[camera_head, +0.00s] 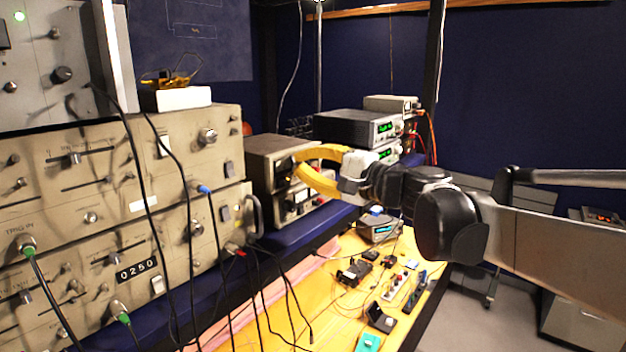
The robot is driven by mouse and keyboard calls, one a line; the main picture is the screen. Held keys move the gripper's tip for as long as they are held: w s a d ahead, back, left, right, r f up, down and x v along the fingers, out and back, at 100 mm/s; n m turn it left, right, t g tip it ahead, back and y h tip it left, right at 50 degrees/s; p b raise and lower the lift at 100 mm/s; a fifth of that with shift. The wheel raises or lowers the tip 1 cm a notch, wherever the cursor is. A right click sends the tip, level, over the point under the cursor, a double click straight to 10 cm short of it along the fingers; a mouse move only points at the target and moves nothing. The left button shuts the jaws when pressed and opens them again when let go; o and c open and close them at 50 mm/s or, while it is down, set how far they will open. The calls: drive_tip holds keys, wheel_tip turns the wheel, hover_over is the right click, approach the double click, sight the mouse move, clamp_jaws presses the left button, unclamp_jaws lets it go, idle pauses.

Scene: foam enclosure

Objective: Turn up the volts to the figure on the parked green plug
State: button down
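My gripper (297,166) has two yellow fingers pointing left. Their tips are apart, close to the front of a beige metered unit (272,161) on the blue shelf. I see nothing held between them, and whether they touch the unit is too small to tell. Two green plugs sit in the beige rack panels at left: an upper green plug (27,246) by the "TRIG IN" label and a lower green plug (121,314). I cannot tell which is the parked one. A black supply (357,127) with a green display stands behind my gripper. Its figures are unreadable.
Black cables hang before the rack, with a blue plug (204,190). Small electronics and a blue-fronted meter (379,228) lie on the yellow bench (327,309) below my arm. Open floor shows at right.

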drive_tip(key=shift+s, duration=0.1)
drive_tip(key=v, duration=0.6)
drive_tip(key=shift+a, duration=0.1)
drive_tip(key=shift+f+b+x, duration=0.1)
drive_tip(key=shift+b+x, duration=0.05)
drive_tip(key=shift+x, duration=1.35)
drive_tip(key=shift+f+b+x, duration=0.15)
drive_tip(key=shift+x, duration=1.35)
drive_tip(key=shift+w+d, duration=0.2)
drive_tip(key=shift+w, duration=0.05)
drive_tip(key=shift+s+a, duration=0.15)
drive_tip(key=shift+s, duration=0.05)
